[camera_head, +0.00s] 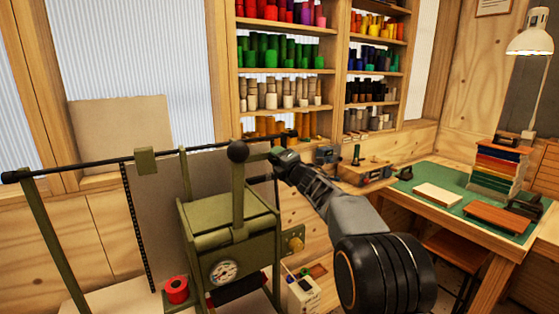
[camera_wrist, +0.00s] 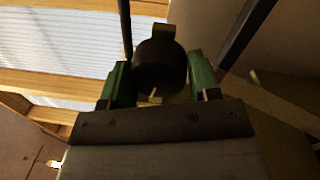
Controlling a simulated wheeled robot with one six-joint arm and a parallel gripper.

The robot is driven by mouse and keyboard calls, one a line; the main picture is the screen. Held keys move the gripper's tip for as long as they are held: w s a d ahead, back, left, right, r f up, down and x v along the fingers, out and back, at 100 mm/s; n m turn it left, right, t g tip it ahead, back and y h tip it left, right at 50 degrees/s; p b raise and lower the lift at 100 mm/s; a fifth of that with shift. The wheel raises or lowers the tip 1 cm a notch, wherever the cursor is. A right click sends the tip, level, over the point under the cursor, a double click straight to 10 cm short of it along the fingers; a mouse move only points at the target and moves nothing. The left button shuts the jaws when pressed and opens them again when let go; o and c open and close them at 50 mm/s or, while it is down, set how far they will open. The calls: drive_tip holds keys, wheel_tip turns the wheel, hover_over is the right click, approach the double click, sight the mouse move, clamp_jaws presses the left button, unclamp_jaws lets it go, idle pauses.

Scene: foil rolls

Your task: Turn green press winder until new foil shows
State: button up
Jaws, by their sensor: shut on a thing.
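The green press (camera_head: 232,235) stands left of centre in the head view, with an upright lever topped by a black ball, a round gauge and a brass knob on its right side. A long rail (camera_head: 95,163) runs behind the lever. The head view hides most of this grip. A red foil roll (camera_head: 177,290) sits at the press's lower left.
Shelves of coloured foil rolls (camera_head: 283,50) line the back wall. A green-topped desk (camera_head: 405,180) with stacked books (camera_head: 498,168) and a lamp (camera_head: 534,42) stands at right. A white box (camera_head: 303,293) sits low, right of the press. My arm crosses the gap between press and desk.

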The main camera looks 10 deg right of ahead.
drive_tip(key=shift+m+h+p, duration=0.3)
drive_tip(key=shift+m, duration=1.8)
drive_tip(key=o, duration=0.9)
drive_tip(key=b+v, duration=0.4)
drive_tip(key=v, duration=0.9)
drive_tip(key=shift+s+f, duration=0.1)
drive_tip(key=shift+s, duration=0.3)
